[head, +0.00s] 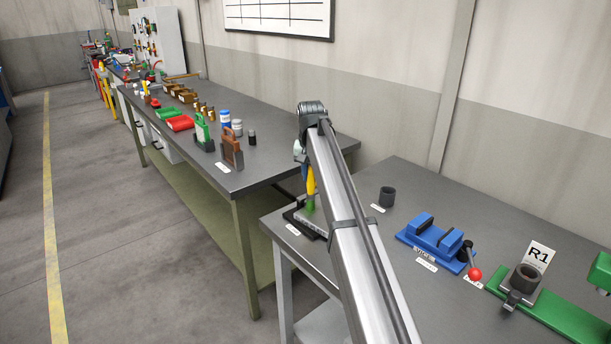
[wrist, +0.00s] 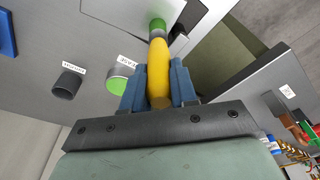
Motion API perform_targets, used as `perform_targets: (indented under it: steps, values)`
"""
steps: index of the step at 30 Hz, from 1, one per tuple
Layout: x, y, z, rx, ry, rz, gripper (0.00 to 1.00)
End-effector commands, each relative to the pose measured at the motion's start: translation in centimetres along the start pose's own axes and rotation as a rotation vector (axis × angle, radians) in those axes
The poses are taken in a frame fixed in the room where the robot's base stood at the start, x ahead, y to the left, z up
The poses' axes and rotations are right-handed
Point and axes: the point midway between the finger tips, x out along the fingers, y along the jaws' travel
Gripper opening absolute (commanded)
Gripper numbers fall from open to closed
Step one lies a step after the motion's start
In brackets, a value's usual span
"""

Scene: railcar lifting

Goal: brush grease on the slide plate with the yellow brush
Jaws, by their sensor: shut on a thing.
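My gripper (wrist: 158,88) is shut on the yellow brush (wrist: 158,66), its blue fingers on both sides of the handle. In the head view the yellow brush (head: 310,181) hangs upright below my gripper (head: 304,165), partly behind my arm. Its tip is green. The tip is at the slide plate (head: 304,218), a light plate on a dark base near the table's left corner; I cannot tell whether they touch. The slide plate (wrist: 118,12) also shows in the wrist view. A pot of green grease (wrist: 121,84) stands beside the brush there; my arm hides it in the head view.
A dark cup (head: 387,197) stands on the near table behind my arm. A blue vise (head: 433,238) with a red-knobbed lever and a green fixture (head: 545,310) marked R1 lie to the right. A longer bench (head: 262,172) with bottles and trays stands at the left, beyond a gap.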

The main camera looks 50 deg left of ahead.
Motion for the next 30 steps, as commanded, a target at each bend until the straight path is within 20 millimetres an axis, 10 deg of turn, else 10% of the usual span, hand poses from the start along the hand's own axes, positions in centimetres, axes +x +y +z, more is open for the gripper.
perform_targets:
  steps: [6, 30]
  values:
    - [0.2, 1.3, -1.7, 0.0, 0.0, 0.0, 0.0]
    - [-0.4, -1.8, 2.0, 0.001, 0.0, 0.0, 0.0]
